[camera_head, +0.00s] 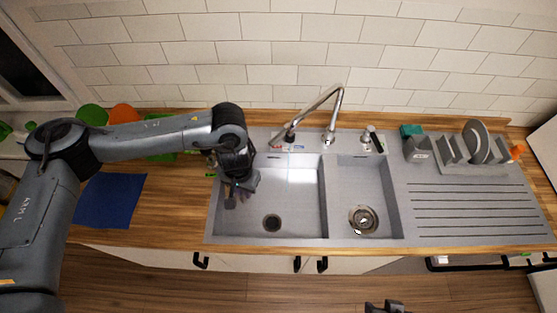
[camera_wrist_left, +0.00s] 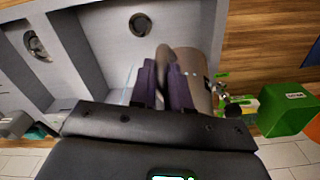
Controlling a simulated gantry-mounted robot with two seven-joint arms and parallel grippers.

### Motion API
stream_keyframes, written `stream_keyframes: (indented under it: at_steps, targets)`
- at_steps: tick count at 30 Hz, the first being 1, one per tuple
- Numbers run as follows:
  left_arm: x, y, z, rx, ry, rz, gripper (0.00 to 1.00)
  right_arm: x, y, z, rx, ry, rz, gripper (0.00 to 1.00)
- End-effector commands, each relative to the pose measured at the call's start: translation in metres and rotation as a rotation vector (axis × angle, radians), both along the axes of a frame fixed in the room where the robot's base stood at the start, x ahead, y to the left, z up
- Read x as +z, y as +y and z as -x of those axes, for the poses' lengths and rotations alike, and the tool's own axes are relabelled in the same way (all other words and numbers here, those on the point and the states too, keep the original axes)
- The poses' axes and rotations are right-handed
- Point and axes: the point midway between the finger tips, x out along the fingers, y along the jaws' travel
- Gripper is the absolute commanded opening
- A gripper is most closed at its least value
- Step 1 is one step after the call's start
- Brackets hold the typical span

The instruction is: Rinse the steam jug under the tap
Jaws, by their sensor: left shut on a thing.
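My left gripper (camera_head: 238,194) reaches down over the left basin of the sink (camera_head: 300,225). It is shut on the steam jug, a grey metal vessel (camera_wrist_left: 202,68) beside the dark fingers (camera_wrist_left: 165,85) in the left wrist view. In the head view the arm and gripper mostly hide the jug. The curved metal tap (camera_head: 338,100) stands behind the sink, its spout ending above the left basin. A faint pale line below the spout looks like running water; the jug appears left of it. A small dark part, probably my right gripper (camera_head: 384,307), shows at the bottom edge.
The right basin (camera_head: 363,185) is empty. A plate rack (camera_head: 475,150) stands at the back right of the ribbed drainboard (camera_head: 470,210). A blue cloth (camera_head: 110,200) lies on the left counter. A green box (camera_wrist_left: 288,110) shows in the left wrist view.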

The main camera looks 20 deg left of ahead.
Motion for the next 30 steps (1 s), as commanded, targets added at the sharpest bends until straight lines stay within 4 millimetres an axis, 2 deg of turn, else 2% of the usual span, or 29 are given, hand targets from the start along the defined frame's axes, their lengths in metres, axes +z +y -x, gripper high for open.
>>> stream_keyframes:
  at_steps: [5,30]
  targets:
    - [0.003,0.002,0.007,0.0,0.0,0.001,0.0,0.009,0.0,0.0,-0.002,0.0,-0.002,0.49]
    - [0.002,0.018,0.068,0.0,0.001,0.0,0.0,0.058,0.002,0.0,-0.005,0.0,-0.007,0.49]
